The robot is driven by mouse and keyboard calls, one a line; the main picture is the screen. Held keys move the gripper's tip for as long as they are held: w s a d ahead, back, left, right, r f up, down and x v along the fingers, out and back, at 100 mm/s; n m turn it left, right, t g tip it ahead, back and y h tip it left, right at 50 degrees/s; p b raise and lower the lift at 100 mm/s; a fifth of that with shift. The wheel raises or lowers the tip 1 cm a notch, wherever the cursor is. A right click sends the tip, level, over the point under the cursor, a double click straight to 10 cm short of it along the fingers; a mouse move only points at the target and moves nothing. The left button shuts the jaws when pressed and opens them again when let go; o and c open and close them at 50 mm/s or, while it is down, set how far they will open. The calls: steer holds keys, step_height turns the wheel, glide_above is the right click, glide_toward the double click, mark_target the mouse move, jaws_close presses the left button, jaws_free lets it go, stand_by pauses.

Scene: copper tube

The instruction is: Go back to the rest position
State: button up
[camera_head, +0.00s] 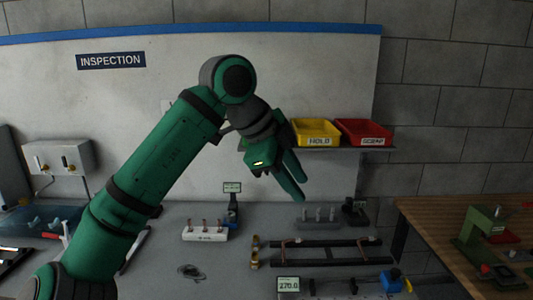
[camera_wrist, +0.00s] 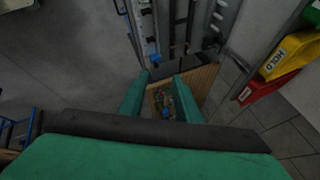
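My gripper (camera_head: 299,188) hangs in the air above the grey bench (camera_head: 180,285), in front of the white inspection board (camera_head: 100,110). Its two green fingers point down and to the right. In the wrist view my gripper (camera_wrist: 160,77) shows its fingers apart, with no object held between them. Coloured items on a wooden surface (camera_wrist: 205,82) show far beyond that gap.
A yellow HOLD bin (camera_head: 316,131) and a red SCRAP bin (camera_head: 364,133) sit on a shelf close to the right of my gripper. A wooden table (camera_head: 430,215) is at right.

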steer(key=w+d+f+n+t+h, duration=0.3)
steer(key=w+d+f+n+h, duration=0.15)
steer(key=f, duration=0.45)
steer(key=w+d+f+n+t+h, duration=0.3)
steer(key=w+d+f+h, duration=0.15)
steer(key=f, duration=0.55)
steer(key=s+a+f+n+t+y, duration=0.1)
steer(key=s+f+n+t+y, duration=0.25)
steer(key=f+n, duration=0.45)
steer(key=s+a+f+n+t+y, duration=0.1)
steer(key=s+f+n+t+y, duration=0.3)
steer(key=f, duration=0.8)
steer(key=s+a+f+n+y, duration=0.2)
steer(key=s+a+f+y, duration=0.15)
steer(key=s+f, duration=0.55)
steer(key=s+a+f+n+y, duration=0.25)
steer(key=s+a+f, duration=0.2)
steer(key=s, duration=0.95)
steer(key=s+a+r+m, duration=0.1)
steer(key=s+a, duration=0.1)
steer(key=s, duration=0.8)
steer(key=s+a+r+m+g+y, duration=0.1)
steer(key=s+a+r, duration=0.1)
steer(key=s, duration=0.8)
steer(key=shift+s+a, duration=0.35)
steer(key=shift+a, duration=0.2)
